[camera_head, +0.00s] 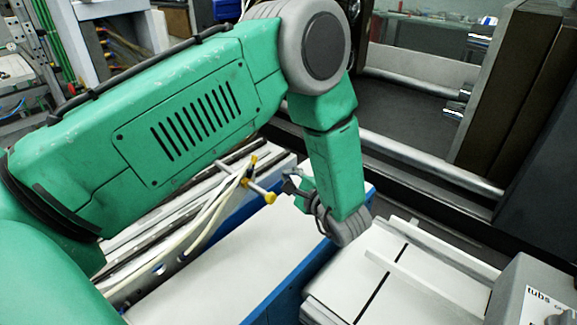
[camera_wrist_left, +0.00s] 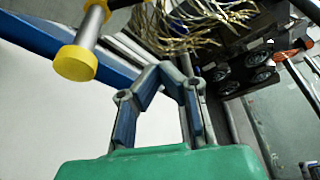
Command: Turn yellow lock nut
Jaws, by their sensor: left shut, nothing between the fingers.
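A thin metal rod with a yellow round end (camera_head: 270,198) sticks out from the machine at the centre of the head view. A second yellow piece (camera_head: 249,166) sits further back on the rod; I cannot tell which is the lock nut. My left gripper (camera_head: 289,186) is just right of the round end, partly hidden by my own forearm. In the left wrist view the yellow round end (camera_wrist_left: 75,63) is large at upper left, left of and apart from my fingers (camera_wrist_left: 161,68). The fingers are shut and empty. My right gripper is in neither view.
A white panel with a blue side (camera_head: 285,296) lies below the rod. Pale cables (camera_head: 207,218) hang beside it. A light grey block (camera_head: 410,275) stands to the right, and dark frame parts with metal bars (camera_head: 425,160) are behind.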

